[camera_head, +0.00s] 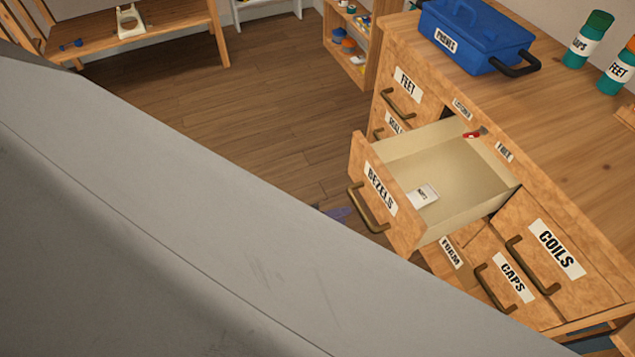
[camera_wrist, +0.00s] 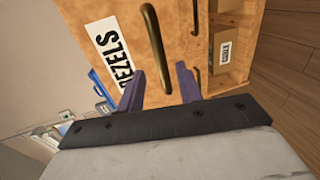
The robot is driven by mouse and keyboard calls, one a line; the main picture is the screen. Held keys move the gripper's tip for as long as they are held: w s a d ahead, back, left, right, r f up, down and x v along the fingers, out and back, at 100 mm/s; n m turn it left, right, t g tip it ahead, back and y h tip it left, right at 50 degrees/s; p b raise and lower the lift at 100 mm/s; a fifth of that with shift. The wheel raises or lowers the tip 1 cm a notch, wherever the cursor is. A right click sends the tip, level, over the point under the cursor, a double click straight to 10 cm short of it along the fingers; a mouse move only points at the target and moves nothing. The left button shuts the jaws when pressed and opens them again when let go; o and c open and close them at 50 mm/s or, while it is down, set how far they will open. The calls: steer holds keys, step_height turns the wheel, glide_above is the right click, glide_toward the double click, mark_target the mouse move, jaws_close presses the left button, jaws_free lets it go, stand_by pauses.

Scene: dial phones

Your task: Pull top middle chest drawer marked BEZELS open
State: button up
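The wooden drawer marked BEZELS (camera_head: 380,190) stands pulled well out of the chest (camera_head: 590,240), its pale inside showing. A small white labelled item (camera_head: 422,195) lies in it. Its brass bar handle (camera_head: 366,208) is on the front, and the handle also shows in the wrist view (camera_wrist: 153,40). My gripper (camera_wrist: 159,70) is open, its two purple fingers apart. In the wrist view the handle's near end lies between the fingers; I cannot tell if they touch it. In the head view only a purple bit of my gripper (camera_head: 338,213) shows, left of the handle; my arm hides the rest.
Drawers marked COILS (camera_head: 558,246), CAPS (camera_head: 512,277) and FEET (camera_head: 405,83) look shut. A small red item (camera_head: 472,134) is at the open drawer's back edge. Floor left of the chest is clear.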

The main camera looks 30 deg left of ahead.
steer(key=v, duration=0.6)
steer(key=shift+s+a, duration=0.15)
steer(key=shift+s, duration=0.15)
steer(key=shift+r, duration=0.1)
